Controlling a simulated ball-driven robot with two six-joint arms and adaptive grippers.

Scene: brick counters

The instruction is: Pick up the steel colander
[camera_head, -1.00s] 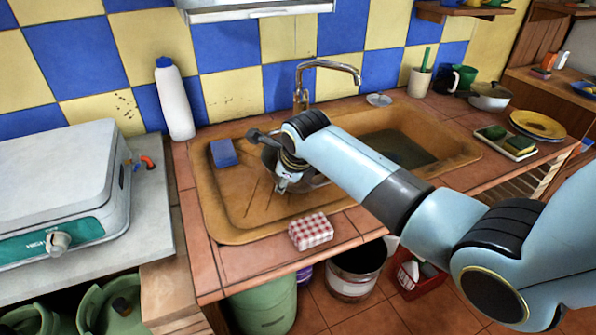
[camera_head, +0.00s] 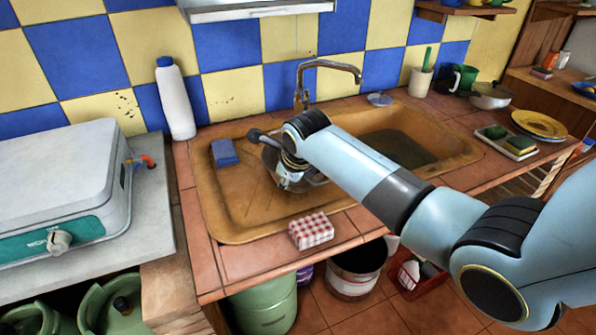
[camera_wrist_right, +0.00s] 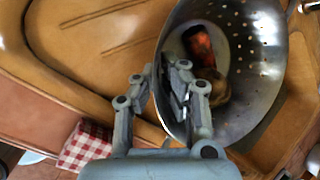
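The steel colander (camera_wrist_right: 262,60) is a shiny round bowl with small holes, in the left part of the sink. In the head view only parts of it (camera_head: 318,182) show, behind and below my right gripper (camera_head: 288,184). In the right wrist view my right gripper (camera_wrist_right: 162,78) is at the colander's near left rim, with one finger outside and the other inside the bowl. The fingers look closed on the rim. A red-orange item (camera_wrist_right: 200,48) and a brownish item (camera_wrist_right: 217,88) show within the colander's outline. My left gripper is not in view.
The tan sink (camera_head: 225,215) has a faucet (camera_head: 302,85) behind it. A blue sponge (camera_head: 224,152) lies at its left, and a red-checked block (camera_head: 311,230) at the front edge. A white bottle (camera_head: 175,100) stands behind left. A dish with sponges (camera_head: 512,147) is at right.

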